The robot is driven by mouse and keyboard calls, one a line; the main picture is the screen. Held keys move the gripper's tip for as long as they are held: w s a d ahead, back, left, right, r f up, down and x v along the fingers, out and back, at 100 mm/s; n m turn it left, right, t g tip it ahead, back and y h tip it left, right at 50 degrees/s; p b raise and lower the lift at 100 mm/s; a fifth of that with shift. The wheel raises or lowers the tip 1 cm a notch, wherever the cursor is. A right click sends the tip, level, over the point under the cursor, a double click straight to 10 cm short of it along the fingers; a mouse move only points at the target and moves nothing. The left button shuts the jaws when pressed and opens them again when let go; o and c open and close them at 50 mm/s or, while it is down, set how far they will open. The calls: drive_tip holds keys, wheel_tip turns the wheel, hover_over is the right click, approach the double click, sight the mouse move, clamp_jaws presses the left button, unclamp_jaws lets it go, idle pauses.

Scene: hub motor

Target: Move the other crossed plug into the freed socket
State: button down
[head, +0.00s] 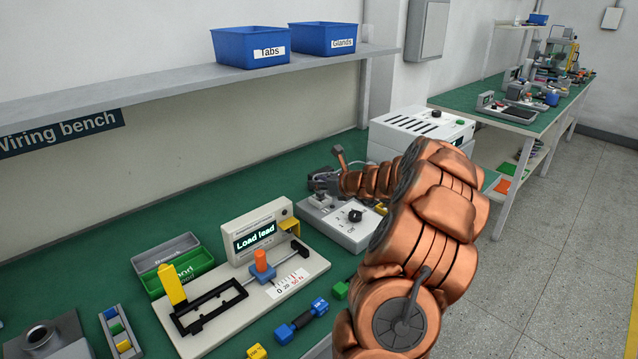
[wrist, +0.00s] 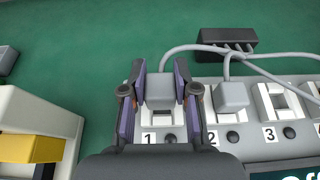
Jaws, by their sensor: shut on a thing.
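In the wrist view my gripper (wrist: 160,86) is shut on a grey plug (wrist: 160,92) with a grey cable, over socket 1 (wrist: 160,122). I cannot tell whether this plug is seated or just above the socket. A second grey plug (wrist: 231,96) with its own cable is at socket 2, right of my gripper and apart from it. Socket 3 (wrist: 285,102) shows no plug. In the head view my gripper (head: 322,184) is at the back of the pale socket unit (head: 345,228); the plugs are too small or hidden there.
A dark cable block (wrist: 226,40) lies behind the sockets, with cables crossing near it. A pale box with a yellow part (wrist: 30,146) is close on the left. In the head view the "Load lead" fixture (head: 215,335) stands left and a white vented box (head: 400,130) behind.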

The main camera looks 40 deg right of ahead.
drive_tip(key=shift+f+b, duration=0.45)
drive_tip(key=shift+f, duration=0.65)
idle(0.4)
drive_tip(key=c, duration=0.8)
unclamp_jaws()
drive_tip(key=v, duration=1.2)
drive_tip(key=shift+r, duration=0.1)
